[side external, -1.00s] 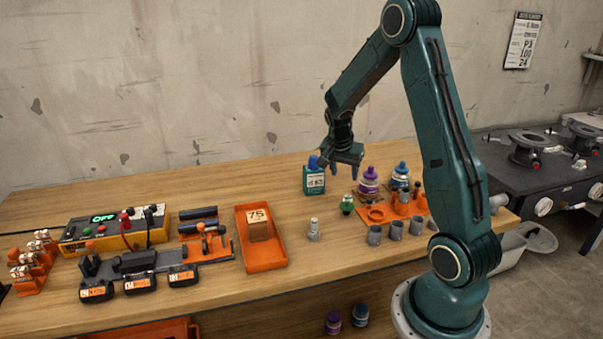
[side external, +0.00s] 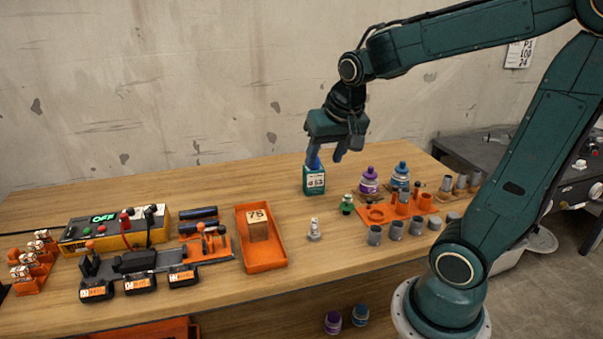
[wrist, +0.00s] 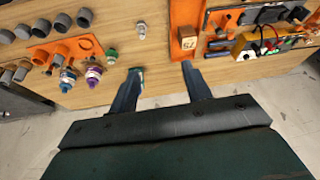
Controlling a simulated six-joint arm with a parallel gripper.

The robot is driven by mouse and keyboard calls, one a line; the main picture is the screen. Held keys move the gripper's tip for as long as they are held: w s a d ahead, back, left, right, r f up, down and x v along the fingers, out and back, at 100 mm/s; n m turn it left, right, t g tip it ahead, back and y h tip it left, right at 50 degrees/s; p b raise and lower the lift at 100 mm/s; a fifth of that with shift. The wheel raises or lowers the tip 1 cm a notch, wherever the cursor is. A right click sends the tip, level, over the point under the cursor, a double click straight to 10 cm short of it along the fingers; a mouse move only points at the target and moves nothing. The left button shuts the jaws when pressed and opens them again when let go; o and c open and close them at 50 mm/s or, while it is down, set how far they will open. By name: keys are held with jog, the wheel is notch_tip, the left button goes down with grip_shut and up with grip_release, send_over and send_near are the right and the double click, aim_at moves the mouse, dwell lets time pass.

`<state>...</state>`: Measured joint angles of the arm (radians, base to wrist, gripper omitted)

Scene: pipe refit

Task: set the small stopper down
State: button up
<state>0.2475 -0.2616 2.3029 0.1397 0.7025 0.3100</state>
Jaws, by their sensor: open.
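I cannot tell for certain which piece is the small stopper.
An orange tray (side external: 263,265) holds a wooden block marked 75 (side external: 258,226). An orange holder (side external: 377,216) with fittings, grey cups (side external: 396,230) and purple (side external: 369,180) and blue bottles (side external: 400,175) stand at the right. Bare wood lies in front of the grey piece.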

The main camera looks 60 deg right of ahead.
jog(key=s+a+r+n+t+y, duration=0.1)
jog(key=s+a+r+n+y, duration=0.1)
jog(key=s+a+n, duration=0.5)
jog(key=shift+s+a+n+t, duration=0.3)
jog(key=shift+s+a, duration=1.35)
jog(key=shift+s, duration=0.2)
jog(key=shift+r, duration=0.1)
